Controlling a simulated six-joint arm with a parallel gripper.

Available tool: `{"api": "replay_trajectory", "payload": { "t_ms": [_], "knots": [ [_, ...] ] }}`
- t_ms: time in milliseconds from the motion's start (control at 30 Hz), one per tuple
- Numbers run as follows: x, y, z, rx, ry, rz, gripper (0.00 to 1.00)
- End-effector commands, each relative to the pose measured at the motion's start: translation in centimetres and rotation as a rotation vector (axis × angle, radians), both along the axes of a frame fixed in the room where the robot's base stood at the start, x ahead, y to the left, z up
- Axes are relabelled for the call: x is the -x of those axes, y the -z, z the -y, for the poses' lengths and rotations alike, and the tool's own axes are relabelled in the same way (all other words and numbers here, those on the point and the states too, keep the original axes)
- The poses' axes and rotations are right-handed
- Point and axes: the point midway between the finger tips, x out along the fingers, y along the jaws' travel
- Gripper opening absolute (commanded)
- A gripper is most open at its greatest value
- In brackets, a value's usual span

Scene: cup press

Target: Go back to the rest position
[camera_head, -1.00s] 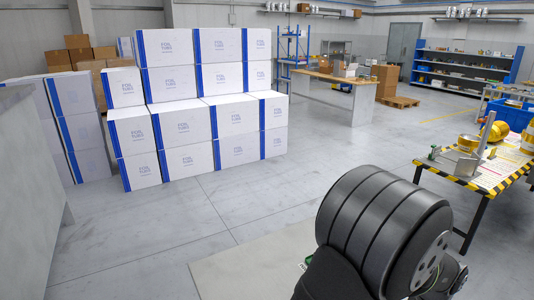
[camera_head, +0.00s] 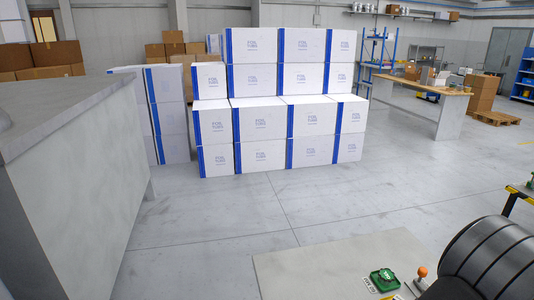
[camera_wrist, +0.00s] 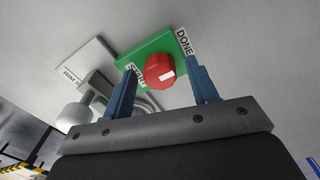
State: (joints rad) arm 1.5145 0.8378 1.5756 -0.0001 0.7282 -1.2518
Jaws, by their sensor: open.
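My gripper (camera_wrist: 163,66) shows in the wrist view as two blue fingers standing apart, with nothing held between them. Beyond the fingers, a red button (camera_wrist: 159,70) sits on a green box (camera_wrist: 140,55) with white labels, one reading DONE. I cannot tell the gap between the fingertips and the button. The head view does not show the gripper. Part of my dark arm fills its lower right corner.
In the head view, a green button box (camera_head: 384,278) and an orange knob (camera_head: 421,271) lie near the arm. A grey counter (camera_head: 75,190) stands at left, white cartons (camera_head: 285,125) behind, and a workbench (camera_head: 425,88) at back right. The floor between is clear.

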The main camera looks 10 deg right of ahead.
Motion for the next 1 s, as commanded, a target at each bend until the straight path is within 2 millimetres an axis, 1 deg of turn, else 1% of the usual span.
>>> {"api": "replay_trajectory", "payload": {
  "t_ms": [133, 267, 367, 1000],
  "knots": [
    [0.0, -0.3, 0.0, 0.001, 0.0, 0.0, 0.53],
    [0.0, -1.6, 0.1, 0.003, -0.001, 0.0, 0.53],
    [0.0, -3.2, 0.1, 0.004, -0.001, 0.0, 0.53],
    [0.0, -16.1, 0.1, 0.005, -0.001, 0.001, 0.53]
  ]
}}
